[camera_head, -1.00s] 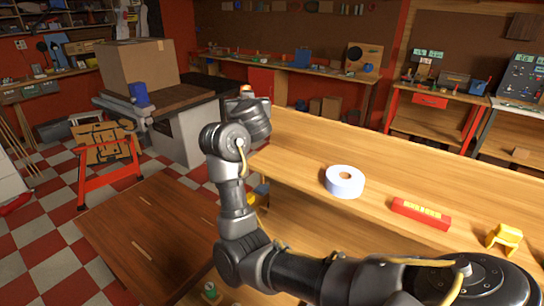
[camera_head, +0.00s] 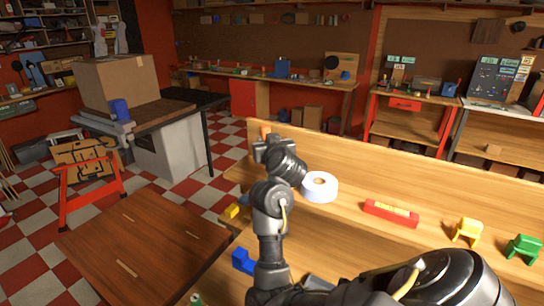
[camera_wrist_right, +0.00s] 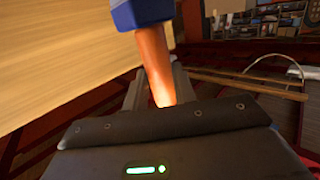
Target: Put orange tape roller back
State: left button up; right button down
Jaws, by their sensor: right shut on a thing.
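My right gripper (camera_head: 266,142) is at the far left end of the wooden bench, just left of a white tape roll (camera_head: 319,187). It is shut on an orange handle, which I take for the orange tape roller (camera_head: 264,131); only a small orange bit of it shows above the gripper in the head view. In the right wrist view the orange handle (camera_wrist_right: 154,66) stands between the two fingers (camera_wrist_right: 158,92), with a blue block (camera_wrist_right: 140,12) at its far end. My left gripper is not in view.
On the bench (camera_head: 400,175) lie a red tray with yellow pieces (camera_head: 391,213), a yellow clamp-like piece (camera_head: 467,231) and a green one (camera_head: 523,249). Blue (camera_head: 243,261) and yellow (camera_head: 232,211) pieces are lower, left of my arm. The bench's back strip is clear.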

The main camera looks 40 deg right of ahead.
jog(key=shift+s+d+f+b, duration=0.2)
jog(key=shift+d+f+b, duration=0.15)
jog(key=shift+f, duration=0.3)
jog(key=shift+w, duration=0.1)
jog(key=f, duration=0.1)
jog(key=f+b, duration=0.1)
jog(key=f, duration=0.1)
jog(key=shift+s+d, duration=0.2)
jog(key=shift+s, duration=0.15)
jog(key=shift+f, duration=0.35)
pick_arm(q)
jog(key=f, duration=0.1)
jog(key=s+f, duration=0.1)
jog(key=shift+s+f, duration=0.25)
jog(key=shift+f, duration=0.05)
pick_arm(e)
jog(key=shift+w, duration=0.1)
jog(key=c, duration=1.1)
grip_release()
jog(key=shift+c, duration=0.2)
